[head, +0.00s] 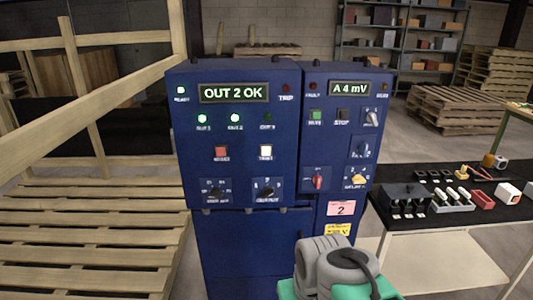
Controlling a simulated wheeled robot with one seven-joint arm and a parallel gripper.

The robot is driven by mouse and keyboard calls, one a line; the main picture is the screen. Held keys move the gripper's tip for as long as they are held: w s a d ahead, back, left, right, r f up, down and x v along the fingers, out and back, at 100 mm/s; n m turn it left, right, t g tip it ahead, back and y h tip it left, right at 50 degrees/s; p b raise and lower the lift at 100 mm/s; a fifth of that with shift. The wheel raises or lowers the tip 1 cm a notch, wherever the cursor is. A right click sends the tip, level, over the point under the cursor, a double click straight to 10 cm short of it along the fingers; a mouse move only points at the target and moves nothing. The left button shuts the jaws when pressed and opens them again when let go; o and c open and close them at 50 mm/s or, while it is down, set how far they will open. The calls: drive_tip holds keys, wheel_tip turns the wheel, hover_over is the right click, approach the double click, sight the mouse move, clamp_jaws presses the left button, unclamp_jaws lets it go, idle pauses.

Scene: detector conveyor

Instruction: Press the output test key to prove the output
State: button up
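A blue control cabinet (244,255) stands in the middle of the head view. Its left panel has a display (234,93) reading "OUT 2 OK". Below it the first output lamp (203,118) and the second output lamp (236,118) glow green; the third output lamp (268,118) is dark. A white key (266,152), whose small label seems to read TEST, sits right of a red key (221,152). Two dark selector knobs are below, the right one (264,191) under the white key. Grey and green parts of my arm show at the bottom; my gripper's fingers are not visible.
The right panel has a display (352,88) reading "A 4 mV", a green key (316,115), a red switch (317,180) and a yellow knob (359,175). A wooden rail and pallets (85,240) stand left. A bench (455,222) with small parts stands right.

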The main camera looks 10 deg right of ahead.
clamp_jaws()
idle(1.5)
